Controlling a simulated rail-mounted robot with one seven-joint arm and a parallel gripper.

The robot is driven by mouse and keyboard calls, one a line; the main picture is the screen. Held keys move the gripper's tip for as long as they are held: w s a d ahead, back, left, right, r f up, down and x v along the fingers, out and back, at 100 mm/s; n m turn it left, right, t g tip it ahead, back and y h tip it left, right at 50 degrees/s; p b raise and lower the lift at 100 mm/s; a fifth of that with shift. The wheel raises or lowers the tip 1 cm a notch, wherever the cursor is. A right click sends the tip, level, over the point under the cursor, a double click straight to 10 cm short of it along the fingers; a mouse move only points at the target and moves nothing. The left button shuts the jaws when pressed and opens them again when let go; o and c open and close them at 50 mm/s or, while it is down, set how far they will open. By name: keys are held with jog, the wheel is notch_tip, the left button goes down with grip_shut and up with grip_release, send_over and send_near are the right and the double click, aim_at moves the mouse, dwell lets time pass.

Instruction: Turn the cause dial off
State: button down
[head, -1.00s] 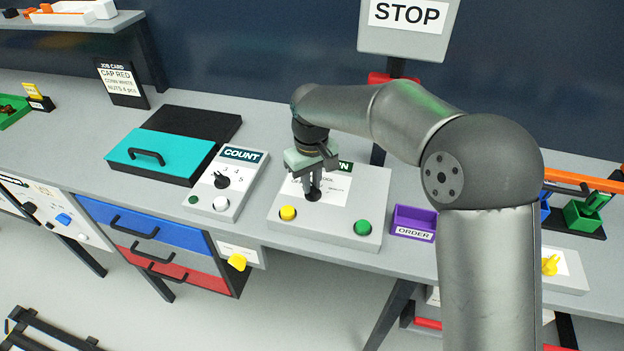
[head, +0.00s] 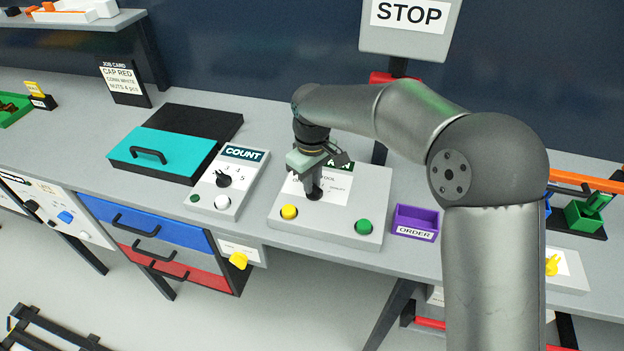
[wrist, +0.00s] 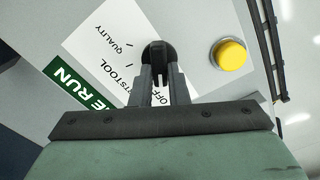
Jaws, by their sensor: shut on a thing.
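The cause dial (head: 314,195) is a black knob on a white label on the grey panel (head: 345,229) with a green header. My gripper (head: 313,186) points down at it from above, its fingers shut on the knob. In the wrist view the black dial (wrist: 158,51) shows between the fingertips of my gripper (wrist: 160,75). The label (wrist: 112,42) reads QUALITY, part of a word ending in TOOL, and OFF. The OFF mark lies close to the right finger. The fingers hide part of the knob, so its exact pointing direction is unclear.
On the same panel are a yellow button (head: 289,212) and a green button (head: 363,227). The COUNT box (head: 241,180) stands to the left, with a teal-lidded case (head: 175,153) beyond it. A purple ORDER tray (head: 415,222) stands to the right.

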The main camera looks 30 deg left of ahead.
jog(key=c, duration=1.4)
grip_release()
jog(key=shift+r, duration=0.15)
notch_tip(320, 180, up, 17)
jog(key=shift+r+b, duration=0.15)
jog(key=shift+b, duration=0.2)
